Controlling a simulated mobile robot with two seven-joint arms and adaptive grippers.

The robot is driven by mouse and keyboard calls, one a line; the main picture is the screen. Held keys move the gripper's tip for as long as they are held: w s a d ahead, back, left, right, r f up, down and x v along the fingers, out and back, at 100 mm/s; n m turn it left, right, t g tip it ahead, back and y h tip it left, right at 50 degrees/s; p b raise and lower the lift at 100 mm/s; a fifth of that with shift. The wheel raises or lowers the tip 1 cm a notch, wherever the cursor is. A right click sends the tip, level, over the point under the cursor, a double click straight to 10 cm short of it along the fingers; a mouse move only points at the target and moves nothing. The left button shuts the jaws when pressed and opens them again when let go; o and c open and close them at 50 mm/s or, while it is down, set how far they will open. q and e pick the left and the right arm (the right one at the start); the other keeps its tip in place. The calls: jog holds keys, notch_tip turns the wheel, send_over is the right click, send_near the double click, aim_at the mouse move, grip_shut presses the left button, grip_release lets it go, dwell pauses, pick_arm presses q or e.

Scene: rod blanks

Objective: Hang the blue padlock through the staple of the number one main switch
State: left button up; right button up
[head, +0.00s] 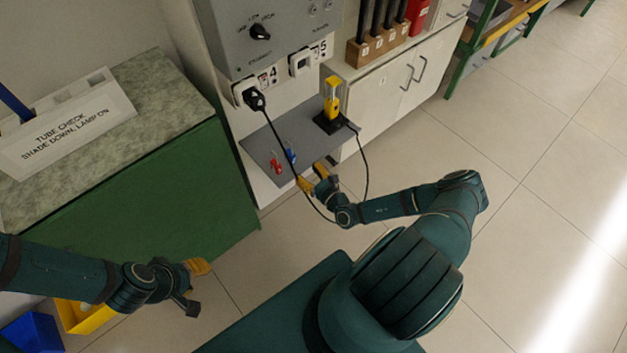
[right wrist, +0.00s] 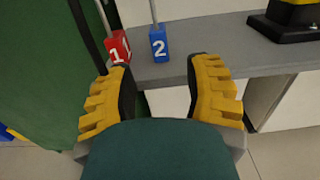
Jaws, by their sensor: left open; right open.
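The blue padlock (head: 291,155), marked 2 in the right wrist view (right wrist: 158,47), stands at the front edge of a grey shelf (head: 262,150), its shackle upward. My right gripper (head: 313,181) is open and empty just in front of the shelf edge. In the right wrist view the blue padlock is beyond and between the yellow fingers (right wrist: 160,85), not touching them. My left gripper (head: 196,284) is open and empty, low by the green cabinet. A grey panel carries a black rotary switch (head: 260,32); I cannot make out a staple or its number.
A red padlock (head: 276,166), marked 1 (right wrist: 117,48), stands left of the blue one. A yellow device on a black base (head: 332,108) is at the shelf's right. A black plug (head: 254,97) has a cable hanging across the shelf, near my right gripper.

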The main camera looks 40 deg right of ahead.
aim_at(293, 154)
jog(key=w, duration=0.3)
jog(key=w+b, duration=0.1)
jog(key=w, duration=0.1)
jog(key=shift+w+a, duration=0.25)
jog(key=shift+w, duration=0.1)
jog(key=shift+w+a, duration=0.1)
jog(key=shift+w, duration=1.1)
grip_shut()
jog(key=shift+r+p, duration=0.1)
jog(key=shift+p, duration=0.25)
jog(key=shift+r+p, duration=1.45)
jog(key=shift+p, duration=0.3)
